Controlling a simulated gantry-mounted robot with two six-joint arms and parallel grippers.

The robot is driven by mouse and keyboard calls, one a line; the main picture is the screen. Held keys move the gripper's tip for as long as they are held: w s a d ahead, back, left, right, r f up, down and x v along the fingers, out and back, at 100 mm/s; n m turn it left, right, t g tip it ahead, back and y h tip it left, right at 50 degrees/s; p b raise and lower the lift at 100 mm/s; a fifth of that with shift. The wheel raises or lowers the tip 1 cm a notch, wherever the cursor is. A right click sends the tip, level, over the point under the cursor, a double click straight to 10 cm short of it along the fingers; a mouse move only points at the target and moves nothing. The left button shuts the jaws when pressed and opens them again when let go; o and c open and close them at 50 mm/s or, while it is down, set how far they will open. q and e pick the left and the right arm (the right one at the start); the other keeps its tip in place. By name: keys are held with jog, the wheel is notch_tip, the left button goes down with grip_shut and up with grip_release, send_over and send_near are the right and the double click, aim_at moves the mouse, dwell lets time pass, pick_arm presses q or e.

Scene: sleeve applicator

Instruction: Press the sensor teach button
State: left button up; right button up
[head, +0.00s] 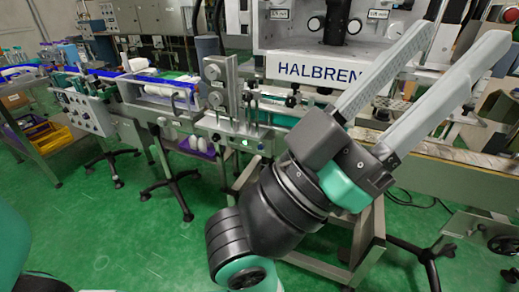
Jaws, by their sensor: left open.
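My left gripper (464,34) is large in the foreground at right, with its two long grey fingers spread apart, pointing up and right. Nothing is between them. It stands in front of the white machine marked HALBREN (318,71) and hides part of its right side. My right gripper is not in view.
A conveyor (440,155) runs behind my gripper. A steel post with round dials (213,72) stands left of the machine. White rolls (165,91) lie on the line further left. Yellow bins (45,138) sit at far left. The green floor (130,235) is open at lower left.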

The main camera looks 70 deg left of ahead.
pick_arm(q)
grip_shut()
dwell(1.4)
